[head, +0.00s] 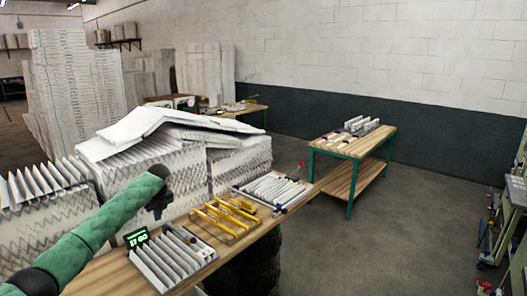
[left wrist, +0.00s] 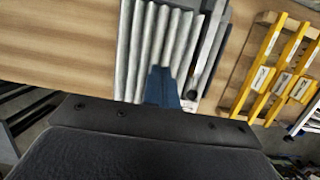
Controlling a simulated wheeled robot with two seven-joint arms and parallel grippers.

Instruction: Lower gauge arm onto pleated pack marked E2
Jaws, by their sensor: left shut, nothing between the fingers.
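A grey-white pleated pack (head: 172,262) lies on the near end of the wooden bench (head: 105,272), with a small green-lit display (head: 137,238) at its back left corner. No E2 mark is readable on either. My left gripper (head: 157,212) is above the near pack. In the left wrist view its blue fingertips (left wrist: 164,88) are shut and empty over the pleats (left wrist: 150,40). A dark bar, possibly a gauge arm (left wrist: 210,42), runs along the pack's right side. My right gripper is not in view.
A wooden tray with yellow frames (head: 226,218) sits between the two packs. Tall stacks of white pleated filters (head: 150,160) stand behind the bench. A green-legged table (head: 352,150) stands at the back right; the floor (head: 370,240) between is clear.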

